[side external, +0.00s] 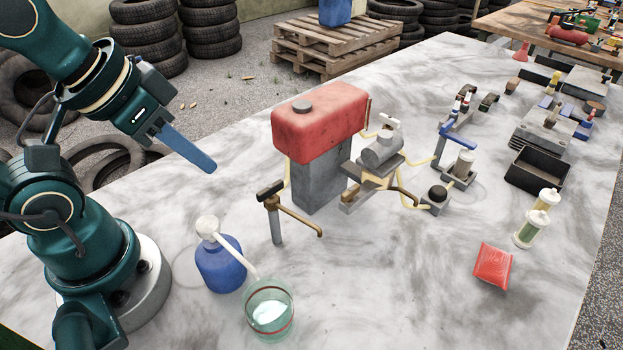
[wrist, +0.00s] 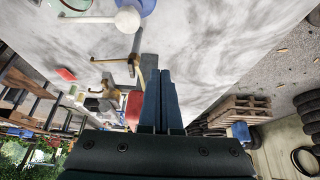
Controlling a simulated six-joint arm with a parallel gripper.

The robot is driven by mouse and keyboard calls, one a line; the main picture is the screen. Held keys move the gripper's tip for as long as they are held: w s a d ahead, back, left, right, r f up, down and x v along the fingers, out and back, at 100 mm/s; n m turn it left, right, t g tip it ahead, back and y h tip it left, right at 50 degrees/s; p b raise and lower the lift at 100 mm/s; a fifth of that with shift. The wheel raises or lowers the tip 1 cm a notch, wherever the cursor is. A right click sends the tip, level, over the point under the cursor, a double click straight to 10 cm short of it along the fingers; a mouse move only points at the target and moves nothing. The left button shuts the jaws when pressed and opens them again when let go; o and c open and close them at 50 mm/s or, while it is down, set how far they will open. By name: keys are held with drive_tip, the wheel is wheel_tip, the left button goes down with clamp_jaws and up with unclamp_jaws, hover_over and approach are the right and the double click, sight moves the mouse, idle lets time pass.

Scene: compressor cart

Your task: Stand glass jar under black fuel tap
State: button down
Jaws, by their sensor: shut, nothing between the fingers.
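The glass jar (side external: 270,312), clear greenish with a red band and pale contents, stands upright on the bench, beneath the end of the white spout of a blue pump bottle (side external: 220,268). The black fuel tap (side external: 270,190) has a black handle on a grey post and a brass spout (side external: 302,222) reaching right and forward; the bench below that spout is clear. The tap also shows in the wrist view (wrist: 134,58). My gripper (side external: 212,168) is shut and empty, raised above the bench left of the red tank; its blue fingers (wrist: 158,62) lie together in the wrist view.
A red fuel tank (side external: 318,120) on a grey block stands behind the tap. The pump bottle's white head (side external: 207,226) rises beside the jar. Metal fittings, a black tray (side external: 536,170), two capped jars and a red packet (side external: 493,264) lie right. The front middle is open.

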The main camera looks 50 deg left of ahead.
idle(0.4)
drive_tip(key=c, duration=1)
unclamp_jaws()
drive_tip(key=n+g, duration=0.4)
drive_tip(key=g, duration=0.2)
hover_over(287, 308)
drive_tip(key=f, duration=0.2)
drive_tip(key=shift+r, duration=0.25)
drive_tip(key=shift+f, duration=0.1)
wheel_tip(287, 308, down, 12)
drive_tip(key=shift+r, duration=0.1)
